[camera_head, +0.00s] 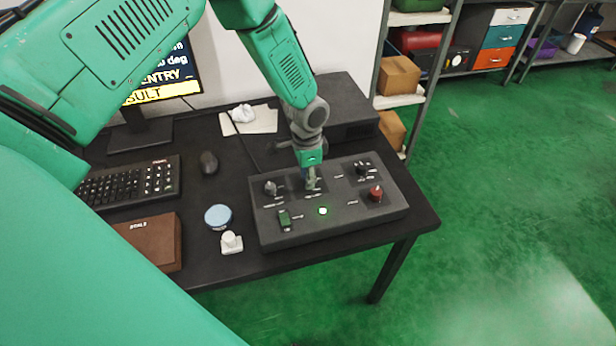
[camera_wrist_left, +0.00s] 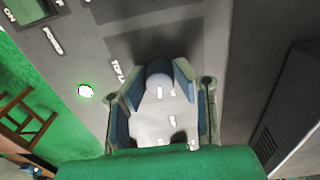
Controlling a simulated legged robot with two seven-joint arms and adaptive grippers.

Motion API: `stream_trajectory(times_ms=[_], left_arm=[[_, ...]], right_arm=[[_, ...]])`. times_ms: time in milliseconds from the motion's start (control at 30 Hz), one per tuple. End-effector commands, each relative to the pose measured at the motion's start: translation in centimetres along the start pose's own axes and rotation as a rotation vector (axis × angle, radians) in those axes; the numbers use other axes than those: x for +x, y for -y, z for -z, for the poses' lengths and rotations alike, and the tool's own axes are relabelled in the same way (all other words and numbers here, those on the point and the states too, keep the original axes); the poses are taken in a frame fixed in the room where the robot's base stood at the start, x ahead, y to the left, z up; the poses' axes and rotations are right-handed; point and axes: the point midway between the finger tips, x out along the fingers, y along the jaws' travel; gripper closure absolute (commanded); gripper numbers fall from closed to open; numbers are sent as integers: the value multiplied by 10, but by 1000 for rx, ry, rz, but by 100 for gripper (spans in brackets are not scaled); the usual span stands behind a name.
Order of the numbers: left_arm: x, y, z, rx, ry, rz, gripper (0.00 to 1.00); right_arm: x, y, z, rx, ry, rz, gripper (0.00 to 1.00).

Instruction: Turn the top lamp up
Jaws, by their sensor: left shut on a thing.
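A dark control box (camera_head: 345,217) lies on the black desk, with several knobs and switches on top. My left gripper (camera_head: 312,184) points down at the box's upper middle. It is shut on a small grey control. The left wrist view shows the fingers (camera_wrist_left: 160,90) on both sides of this rounded grey control (camera_wrist_left: 158,76), which has a white mark. Partly hidden white lettering beginning "TOP L" (camera_wrist_left: 119,71) is printed beside it. The fingers hide the control's base. A lit green-white indicator (camera_head: 322,211) is on the box; it also shows in the left wrist view (camera_wrist_left: 86,91). My right gripper is not in view.

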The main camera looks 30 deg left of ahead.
Motion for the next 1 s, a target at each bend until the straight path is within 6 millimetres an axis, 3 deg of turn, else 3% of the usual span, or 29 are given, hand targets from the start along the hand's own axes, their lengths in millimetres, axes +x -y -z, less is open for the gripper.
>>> stream_trajectory(times_ms=[667,700,733,1000], left_arm=[[-3,4,4,57,-11,10,100],[-3,4,4,57,-10,9,62],[-3,4,4,57,-10,9,56],[-2,2,2,56,-4,4,56]], right_arm=[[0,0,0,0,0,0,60],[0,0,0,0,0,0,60],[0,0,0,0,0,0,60],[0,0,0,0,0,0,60]])
